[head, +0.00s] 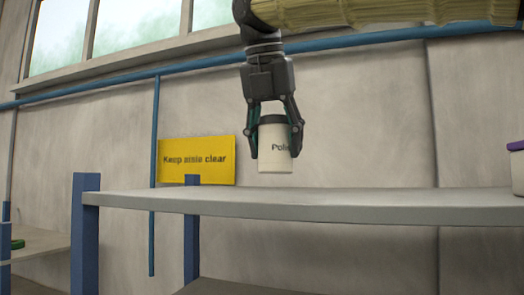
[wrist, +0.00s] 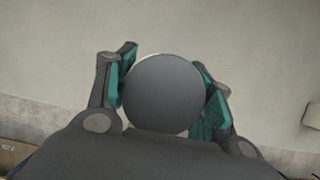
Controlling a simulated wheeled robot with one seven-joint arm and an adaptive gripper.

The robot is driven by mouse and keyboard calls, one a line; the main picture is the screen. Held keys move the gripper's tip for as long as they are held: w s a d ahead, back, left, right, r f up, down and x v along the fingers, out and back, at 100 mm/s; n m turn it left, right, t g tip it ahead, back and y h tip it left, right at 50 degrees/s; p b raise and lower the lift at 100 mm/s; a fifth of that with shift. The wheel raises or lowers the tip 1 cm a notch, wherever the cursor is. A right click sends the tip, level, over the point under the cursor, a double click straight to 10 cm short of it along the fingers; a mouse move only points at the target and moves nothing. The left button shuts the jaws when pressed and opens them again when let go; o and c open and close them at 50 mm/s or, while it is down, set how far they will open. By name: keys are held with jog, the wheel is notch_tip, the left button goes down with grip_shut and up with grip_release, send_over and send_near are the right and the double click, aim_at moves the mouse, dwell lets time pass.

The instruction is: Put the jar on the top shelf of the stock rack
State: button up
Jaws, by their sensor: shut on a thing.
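The jar (head: 275,158) is white with a dark lid and partly hidden dark lettering. My gripper (head: 274,145) points down and is shut on the jar, one finger on each side, holding it upright. In the head view the jar's bottom shows just above the line of the grey top shelf (head: 300,205) of the stock rack; I cannot tell how far apart they are in depth. In the wrist view the round dark lid (wrist: 161,93) sits between my teal-padded fingers, and the jar's body is mostly hidden below it.
A white container with a purple lid (head: 516,146) stands at the right end of the shelf. Blue posts (head: 86,235) rise at the rack's left end. A yellow sign (head: 196,160) is behind. The shelf's middle looks clear. A lower shelf with a green item (head: 18,244) is at far left.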

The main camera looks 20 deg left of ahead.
aim_at(266, 163)
jog(key=shift+w+a+f, duration=0.1)
jog(key=shift+w+a, duration=0.05)
jog(key=shift+a, duration=0.4)
jog(key=shift+w+a+f, duration=0.1)
jog(key=shift+a, duration=0.45)
jog(key=shift+d+f+p, duration=0.1)
jog(key=shift+f+p, duration=0.45)
jog(key=shift+p, duration=0.05)
jog(key=shift+f+p, duration=0.35)
jog(key=shift+f, duration=0.8)
jog(key=o, duration=1.2)
jog(key=shift+f, duration=0.1)
jog(key=shift+c, duration=0.2)
jog(key=b+v, duration=0.3)
jog(key=v, duration=0.9)
